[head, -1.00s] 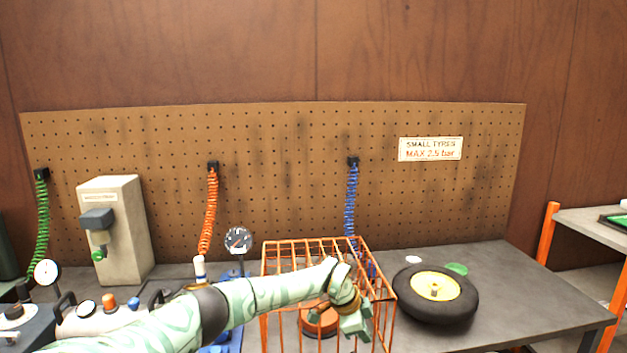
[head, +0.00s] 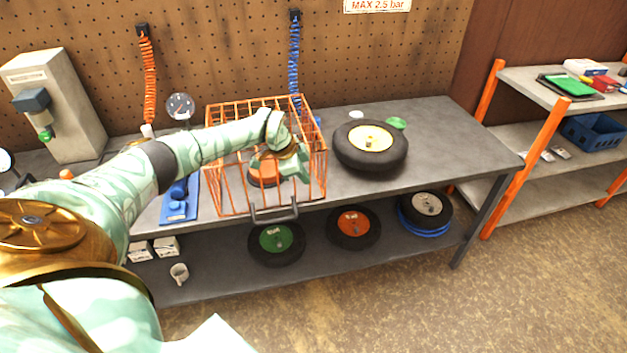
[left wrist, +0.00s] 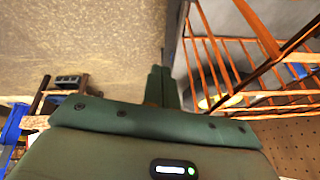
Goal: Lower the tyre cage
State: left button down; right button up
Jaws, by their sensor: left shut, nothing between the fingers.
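The tyre cage (head: 318,160) is an orange wire box on the grey workbench, with a dark handle (head: 274,211) low on its front. An orange wheel-like thing (head: 262,175) shows through the bars. My left gripper (head: 291,170) overlaps the cage in the head view and hides some of its bars; how far it is from them is hard to tell. In the left wrist view the left fingers (left wrist: 162,87) are shut and empty, with the cage bars (left wrist: 225,65) to their right. My right gripper is not in view.
A black tyre with a yellow hub (head: 370,146) lies on the bench right of the cage. A gauge (head: 179,107) and blue tool (head: 179,200) are left of it. Several wheels lie on the lower shelf (head: 330,262). An orange-posted rack (head: 530,165) stands right.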

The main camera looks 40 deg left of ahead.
pick_arm(q)
jog(key=s+d+r+p, duration=0.2)
jog(key=s+d+r, duration=0.2)
jog(key=s+r, duration=0.2)
jog(key=shift+s+d+r, duration=0.2)
jog(key=shift+s+d, duration=0.15)
jog(key=shift+s, duration=0.35)
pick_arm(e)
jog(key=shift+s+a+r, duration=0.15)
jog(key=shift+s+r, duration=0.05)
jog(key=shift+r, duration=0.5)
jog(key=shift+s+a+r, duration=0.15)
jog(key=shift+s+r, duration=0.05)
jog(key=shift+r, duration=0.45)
